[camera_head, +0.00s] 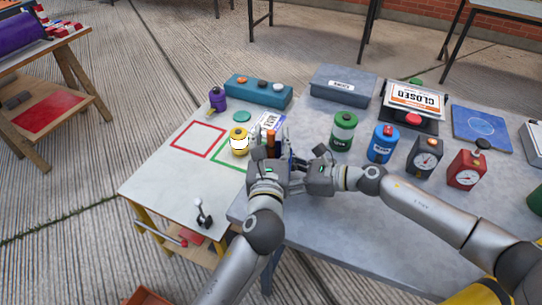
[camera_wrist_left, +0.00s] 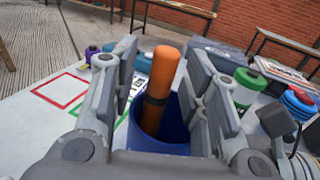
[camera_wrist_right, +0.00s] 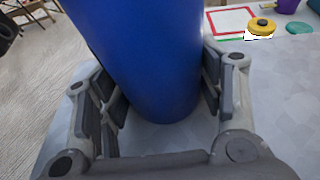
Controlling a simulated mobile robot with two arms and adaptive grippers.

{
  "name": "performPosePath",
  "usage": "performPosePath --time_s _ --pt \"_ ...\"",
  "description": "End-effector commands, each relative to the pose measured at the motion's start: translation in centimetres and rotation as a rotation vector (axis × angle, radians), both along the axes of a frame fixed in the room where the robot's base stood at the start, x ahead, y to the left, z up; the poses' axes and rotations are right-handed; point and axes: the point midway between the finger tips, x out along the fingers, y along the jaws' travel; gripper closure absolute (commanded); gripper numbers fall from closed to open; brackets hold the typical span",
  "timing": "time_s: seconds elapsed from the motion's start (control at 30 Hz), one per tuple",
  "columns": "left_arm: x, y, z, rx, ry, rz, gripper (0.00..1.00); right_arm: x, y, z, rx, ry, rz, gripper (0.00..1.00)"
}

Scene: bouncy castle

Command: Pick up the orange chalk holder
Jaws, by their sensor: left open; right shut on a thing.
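The orange chalk holder (camera_wrist_left: 160,82) is an orange cylinder with a dark band, standing tilted in a blue cup (camera_wrist_left: 170,143). It also shows in the head view (camera_head: 271,138). My left gripper (camera_head: 270,145) is open, with its fingers on either side of the chalk holder. In the left wrist view a gap shows beside the holder. My right gripper (camera_wrist_right: 160,100) is shut on the blue cup (camera_wrist_right: 145,45), which fills the space between its fingers. In the head view the cup is mostly hidden behind my grippers.
A yellow-topped jar (camera_head: 239,143) stands left of my left gripper, near a green outlined square. A teal box (camera_head: 258,91) lies behind. The red outlined square (camera_head: 200,139) is empty.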

Motion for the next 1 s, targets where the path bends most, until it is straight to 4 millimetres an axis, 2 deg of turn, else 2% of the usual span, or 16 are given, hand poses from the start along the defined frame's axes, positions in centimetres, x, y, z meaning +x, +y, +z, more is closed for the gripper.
performPosePath --time_s 0.13,0.17,0.47,0.8,0.87,1.0 --pt "0.0 0.0 0.0 0.0 0.0 0.0 0.58 0.0 0.0 0.0 -0.001 0.0 -0.001 0.52" --pt "0.0 0.0 0.0 0.0 0.0 0.0 0.61 0.0 0.0 0.0 0.0 0.0 -0.001 0.52" --pt "0.0 0.0 0.0 0.0 0.0 0.0 0.99 0.0 0.0 0.0 -0.001 0.0 -0.001 0.52" --pt "0.0 0.0 0.4 0.0 -0.002 0.001 1.0 0.0 0.0 0.0 -0.001 0.0 -0.001 0.52" --pt "0.0 0.0 1.0 -0.002 -0.004 0.001 1.0 0.0 0.0 0.0 -0.001 0.0 -0.001 0.52" --pt "0.0 0.0 3.6 -0.003 -0.008 0.0 1.0 0.0 0.0 0.0 -0.001 0.0 -0.001 0.52"
